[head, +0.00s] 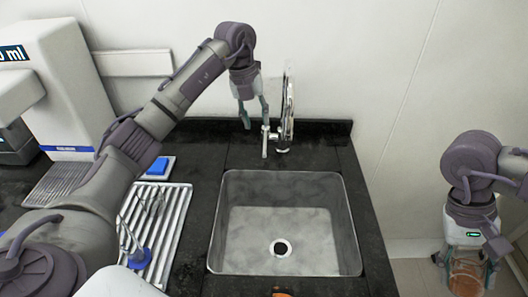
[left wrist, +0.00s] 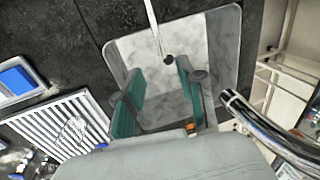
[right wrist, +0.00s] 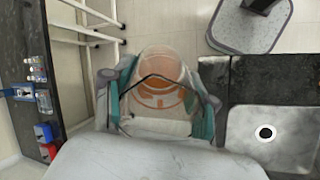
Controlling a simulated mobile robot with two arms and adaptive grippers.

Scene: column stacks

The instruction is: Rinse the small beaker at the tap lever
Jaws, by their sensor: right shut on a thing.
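The small beaker (right wrist: 158,62) is clear with orange-brown contents or tint. My right gripper (right wrist: 160,112) is shut on it; in the head view the beaker (head: 466,276) is low at the right, beyond the counter's right side, well away from the tap. The chrome tap (head: 288,112) stands behind the sink (head: 215,225), with a thin pale lever (head: 264,143) at its left. My left gripper (head: 254,112) is open just above and left of the lever, its fingers pointing down. The left wrist view shows its fingers apart (left wrist: 157,92). Contact with the lever cannot be told.
A ribbed drying rack (head: 177,222) and a blue block (head: 158,166) lie left of the sink. A white machine (head: 70,85) stands at the back left. An orange item (head: 282,293) shows at the front edge. The sink basin is empty, with a dark drain.

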